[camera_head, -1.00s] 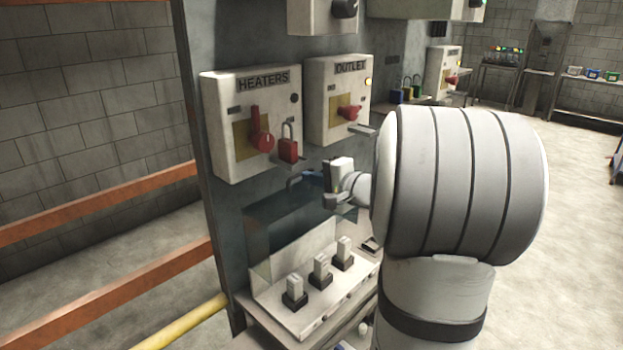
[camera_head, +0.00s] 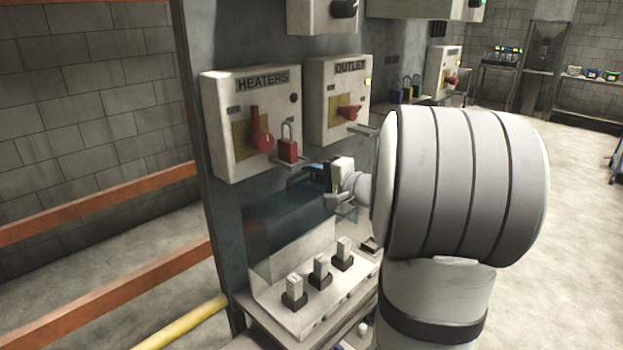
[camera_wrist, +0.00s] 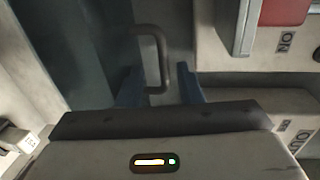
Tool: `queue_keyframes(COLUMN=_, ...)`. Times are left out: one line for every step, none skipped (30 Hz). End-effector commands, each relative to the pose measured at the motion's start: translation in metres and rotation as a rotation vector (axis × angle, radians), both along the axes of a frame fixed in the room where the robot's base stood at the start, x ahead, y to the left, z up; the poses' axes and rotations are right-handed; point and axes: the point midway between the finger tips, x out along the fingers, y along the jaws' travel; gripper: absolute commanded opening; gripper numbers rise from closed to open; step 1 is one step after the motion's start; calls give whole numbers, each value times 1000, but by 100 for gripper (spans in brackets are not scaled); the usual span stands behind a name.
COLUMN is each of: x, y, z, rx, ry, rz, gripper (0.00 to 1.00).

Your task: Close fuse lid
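The fuse box (camera_head: 316,308) is a pale tray with 3 upright white fuses on black bases. Its dark, see-through lid (camera_head: 300,214) is raised behind the fuses, against the grey panel. A grey loop handle on the lid shows in the wrist view (camera_wrist: 162,60). My gripper (camera_head: 312,170) is at the lid's upper edge, below the red padlock. In the wrist view, its two blue fingers (camera_wrist: 160,88) stand apart, and the handle's end reaches between them with gaps on both sides. Whether a finger touches the handle cannot be told.
The HEATERS box (camera_head: 225,130), with a red switch and red padlock (camera_head: 288,150), is just above my gripper. The OUTLET box (camera_head: 330,115) is to its right. Orange rails (camera_head: 110,275) and a yellow pipe (camera_head: 185,322) are at left. Open floor lies at right.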

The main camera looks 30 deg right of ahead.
Motion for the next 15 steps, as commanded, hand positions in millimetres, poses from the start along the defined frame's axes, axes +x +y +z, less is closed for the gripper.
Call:
queue_keyframes(x=-4, y=-2, z=0, rx=-1, ry=-1, rz=-3, gripper=33)
queue_keyframes(x=-8, y=-4, z=1, rx=-1, ry=-1, rz=-3, gripper=33)
queue_keyframes(x=-13, y=-5, z=2, rx=-1, ry=-1, rz=-3, gripper=33)
queue_keyframes(x=-18, y=-8, z=2, rx=0, ry=-1, rz=-5, gripper=33)
queue_keyframes(x=-23, y=-10, z=3, rx=-1, ry=-1, rz=-5, gripper=33)
queue_keyframes(x=-30, y=-12, z=4, rx=-3, ry=-2, rz=-4, gripper=33)
queue_keyframes(x=-35, y=-14, z=5, rx=-2, ry=-3, rz=-6, gripper=33)
queue_keyframes(x=-40, y=-16, z=6, rx=-2, ry=-2, rz=-6, gripper=33)
queue_keyframes(x=-47, y=-18, z=7, rx=-1, ry=-1, rz=-5, gripper=33)
queue_keyframes(x=-51, y=-19, z=8, rx=-1, ry=-1, rz=-5, gripper=33)
queue_keyframes(x=-55, y=-21, z=8, rx=-3, ry=-1, rz=-5, gripper=33)
queue_keyframes(x=-59, y=-22, z=9, rx=-1, ry=-1, rz=-4, gripper=33)
queue_keyframes(x=-62, y=-23, z=10, rx=-1, ry=-1, rz=-3, gripper=33)
queue_keyframes(x=-64, y=-24, z=10, rx=0, ry=-1, rz=-4, gripper=33)
queue_keyframes(x=-67, y=-25, z=11, rx=0, ry=0, rz=-3, gripper=33)
